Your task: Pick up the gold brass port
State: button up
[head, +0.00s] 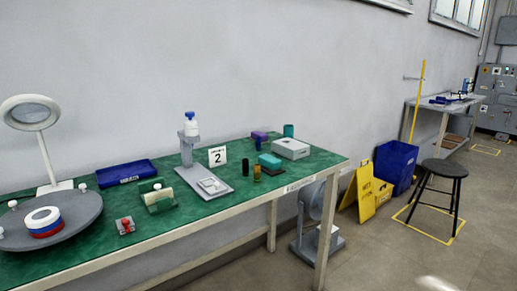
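A small gold upright piece (257,174), which looks like the brass port, stands on the green-topped workbench (130,230) near its front edge, right of the middle. A dark cylinder (245,168) stands just left of it. A teal block (269,160) is close on its right. A small blue piece (258,170) shows right by or on its top; I cannot tell whether they touch. My gripper is not in view.
A grey press stand (188,155) with a white-blue bottle, a number 2 card (217,157) and a grey box (291,148) stand around it. A magnifier lamp (33,120) and round grey tray (85,212) are left. A black stool (444,168) stands on the floor right.

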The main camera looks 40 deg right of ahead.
aim_at(257, 167)
jog(key=i+l+z, duration=0.1)
jog(key=i+z, duration=0.5)
jog(key=z, duration=0.2)
jog(key=i+z, duration=0.4)
jog(key=k, duration=0.1)
